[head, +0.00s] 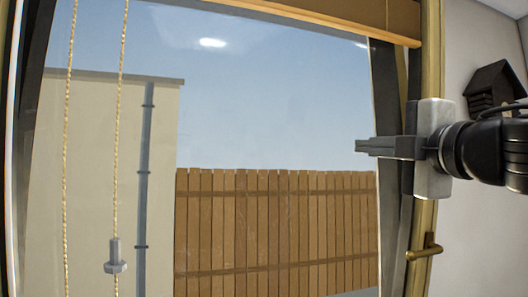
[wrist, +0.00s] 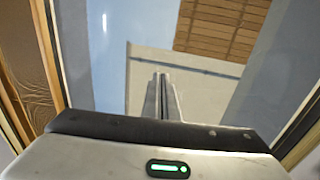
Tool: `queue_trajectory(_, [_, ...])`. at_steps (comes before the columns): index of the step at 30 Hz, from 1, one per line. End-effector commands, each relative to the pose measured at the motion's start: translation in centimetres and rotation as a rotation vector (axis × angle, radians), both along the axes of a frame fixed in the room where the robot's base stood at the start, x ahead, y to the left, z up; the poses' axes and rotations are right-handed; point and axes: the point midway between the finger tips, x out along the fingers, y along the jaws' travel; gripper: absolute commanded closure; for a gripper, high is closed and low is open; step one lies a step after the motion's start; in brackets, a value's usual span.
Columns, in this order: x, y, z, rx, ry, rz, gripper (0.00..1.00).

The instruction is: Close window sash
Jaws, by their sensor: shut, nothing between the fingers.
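The window sash (head: 388,75) shows its dark grey right-hand edge, leaning, beside a gold-brown upright (head: 427,225). A brass handle (head: 426,249) sits low on that upright, below my gripper. My gripper (head: 362,146) reaches in from the right with its fingers pointing left, across the upright and in front of the glass. Its fingers are together and empty; they also show in the wrist view (wrist: 162,82). I cannot tell whether they touch the sash or how wide any gap is. My gripper's body hides part of the sash edge and upright.
A rolled blind with a wooden bar (head: 330,22) crosses the top. Two beaded cords (head: 119,110) hang at the left, one with a grey weight (head: 115,258). A dark birdhouse (head: 492,88) is on the right wall. A plank fence (head: 270,225) stands outside.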

Motion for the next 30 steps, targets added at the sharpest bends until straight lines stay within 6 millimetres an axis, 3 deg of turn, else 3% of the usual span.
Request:
queue_trajectory(5, [1.9, 0.6, 0.3, -0.001, 0.003, 0.003, 1.00])
queue_trajectory(19, [10.9, 3.2, 1.7, -0.001, 0.002, 0.001, 1.00])
queue_trajectory(24, [12.6, 3.7, 2.1, 0.001, 0.000, 0.001, 1.00])
queue_trajectory(30, [13.2, 3.8, 2.2, 0.001, 0.000, 0.000, 1.00])
